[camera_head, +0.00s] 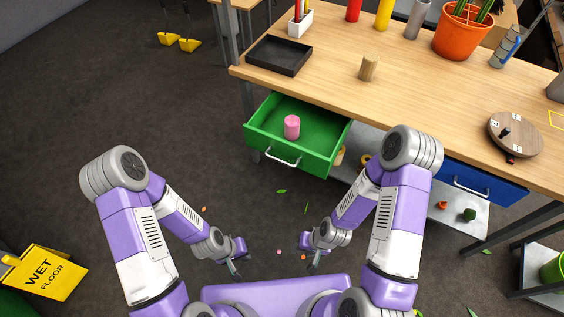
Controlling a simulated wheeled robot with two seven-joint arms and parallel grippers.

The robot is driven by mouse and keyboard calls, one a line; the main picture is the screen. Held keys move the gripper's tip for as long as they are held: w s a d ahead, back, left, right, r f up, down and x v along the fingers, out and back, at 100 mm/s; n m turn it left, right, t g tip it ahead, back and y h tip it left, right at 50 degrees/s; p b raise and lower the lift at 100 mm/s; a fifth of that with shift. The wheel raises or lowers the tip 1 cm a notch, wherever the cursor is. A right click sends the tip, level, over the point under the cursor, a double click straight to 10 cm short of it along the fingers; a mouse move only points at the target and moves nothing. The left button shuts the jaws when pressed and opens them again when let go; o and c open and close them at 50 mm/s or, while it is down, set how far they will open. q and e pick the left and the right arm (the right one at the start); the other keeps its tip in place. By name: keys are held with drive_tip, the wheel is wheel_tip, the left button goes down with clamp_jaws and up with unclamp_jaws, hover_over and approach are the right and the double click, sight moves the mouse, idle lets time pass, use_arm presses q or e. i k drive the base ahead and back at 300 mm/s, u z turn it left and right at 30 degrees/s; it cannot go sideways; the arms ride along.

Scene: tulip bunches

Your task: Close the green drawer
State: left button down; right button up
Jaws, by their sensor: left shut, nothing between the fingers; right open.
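The green drawer (318,157) is pulled out from under the wooden table's left end, with a white bar handle (283,157) on its front. A pink cylinder (292,127) stands upright inside it. My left gripper (236,267) is shut and empty, low in front of my body and apart from the drawer. My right gripper (313,264) is open and empty, also low and apart from the drawer. Both are nearer to me than the drawer front.
The wooden table (330,60) holds a black tray (279,55), a wooden cylinder (369,67), an orange pot (462,30) and a round wooden board (515,134). A blue drawer (480,184) is at the right. Dark floor lies before the green drawer.

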sight(323, 132)
drive_tip(key=z, duration=1.05)
drive_tip(key=i, duration=0.65)
drive_tip(key=u, duration=0.55)
